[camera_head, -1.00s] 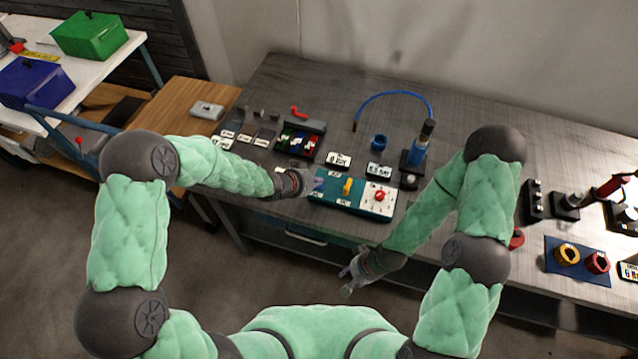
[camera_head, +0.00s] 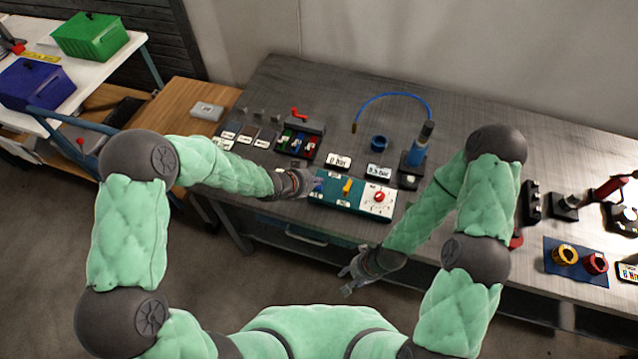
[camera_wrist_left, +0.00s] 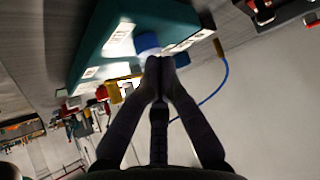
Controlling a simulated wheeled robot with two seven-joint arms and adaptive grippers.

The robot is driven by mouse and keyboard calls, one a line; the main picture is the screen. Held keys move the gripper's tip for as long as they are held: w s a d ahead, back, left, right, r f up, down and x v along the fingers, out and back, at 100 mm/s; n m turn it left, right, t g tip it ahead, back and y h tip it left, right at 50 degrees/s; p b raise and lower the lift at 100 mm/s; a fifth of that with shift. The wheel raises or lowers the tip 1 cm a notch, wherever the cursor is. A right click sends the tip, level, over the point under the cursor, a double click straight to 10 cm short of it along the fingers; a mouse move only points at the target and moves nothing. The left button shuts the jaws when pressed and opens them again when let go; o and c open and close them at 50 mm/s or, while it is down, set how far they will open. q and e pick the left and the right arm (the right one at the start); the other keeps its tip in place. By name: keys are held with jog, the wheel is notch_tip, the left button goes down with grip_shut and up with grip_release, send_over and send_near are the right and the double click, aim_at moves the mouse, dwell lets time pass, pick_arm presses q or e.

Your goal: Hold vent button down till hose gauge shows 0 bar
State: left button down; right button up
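The teal control box (camera_head: 345,207) lies on the workbench, with a yellow lever (camera_head: 347,187) and a red knob (camera_head: 379,197) on a white dial. A blue button, which I take as the vent button, is at its left end (camera_head: 318,185); it also shows in the left wrist view (camera_wrist_left: 147,42). My left gripper (camera_head: 308,184) has its fingertips together at the blue button; contact is not clear. Behind the box, one small display (camera_head: 337,161) seems to read 0 bar and another (camera_head: 378,171) 8.5 bar. My right gripper (camera_head: 350,280) looks open and empty before the bench.
A blue cylinder on a stand (camera_head: 417,150) and a curved blue hose (camera_head: 392,95) are behind the box. A rack with red, green and blue parts (camera_head: 298,143) stands to the left. Yellow and red rings (camera_head: 566,254) lie on a blue mat at right.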

pick_arm(q)
jog(key=shift+r, duration=0.55)
jog(key=shift+r+p, duration=0.1)
jog(key=shift+p, duration=0.3)
notch_tip(320, 180, up, 5)
jog(key=p, duration=0.4)
